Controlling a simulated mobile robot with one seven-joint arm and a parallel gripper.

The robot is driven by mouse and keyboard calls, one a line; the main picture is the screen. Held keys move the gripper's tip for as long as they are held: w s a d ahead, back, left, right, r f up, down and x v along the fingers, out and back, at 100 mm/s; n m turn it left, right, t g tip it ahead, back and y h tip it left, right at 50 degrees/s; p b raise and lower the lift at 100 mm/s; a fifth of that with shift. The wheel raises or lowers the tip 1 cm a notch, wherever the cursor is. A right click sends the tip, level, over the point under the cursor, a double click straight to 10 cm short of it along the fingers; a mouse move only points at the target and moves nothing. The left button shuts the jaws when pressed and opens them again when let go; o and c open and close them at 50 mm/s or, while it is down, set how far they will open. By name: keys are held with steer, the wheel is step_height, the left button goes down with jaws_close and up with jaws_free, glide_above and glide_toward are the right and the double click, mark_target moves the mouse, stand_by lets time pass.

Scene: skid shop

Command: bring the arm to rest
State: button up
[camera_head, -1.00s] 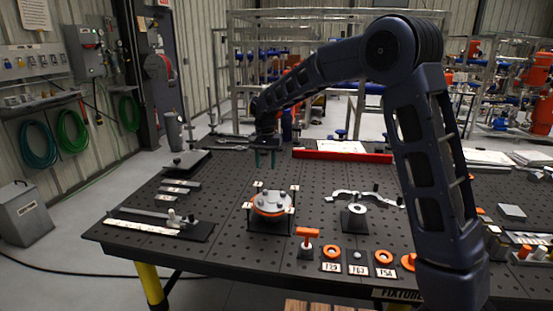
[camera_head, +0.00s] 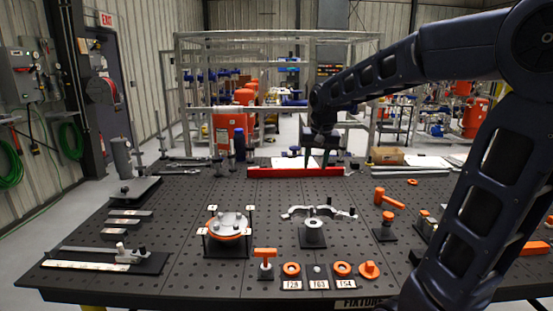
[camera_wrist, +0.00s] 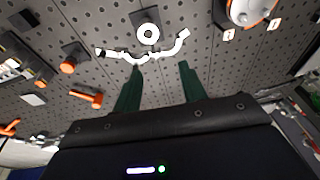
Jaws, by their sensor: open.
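My arm reaches in from the right, raised and bent.
An orange-rimmed flange (camera_head: 228,226) stands on a fixture left of the bracket. An orange-handled tool (camera_head: 388,198) stands to the right. A red bar (camera_head: 290,172) lies along the back. Orange rings (camera_head: 291,268) sit at the front edge.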

steer(key=s+d+f+t, duration=0.1)
steer(key=s+d+f, duration=0.1)
steer(key=s+d, duration=0.5)
steer(key=s+d+f+t+h, duration=0.1)
steer(key=s+d+f, duration=0.1)
steer(key=s+d, duration=0.6)
steer(key=s, duration=0.2)
steer(key=shift+s+d, duration=0.3)
steer(key=shift+s, duration=0.1)
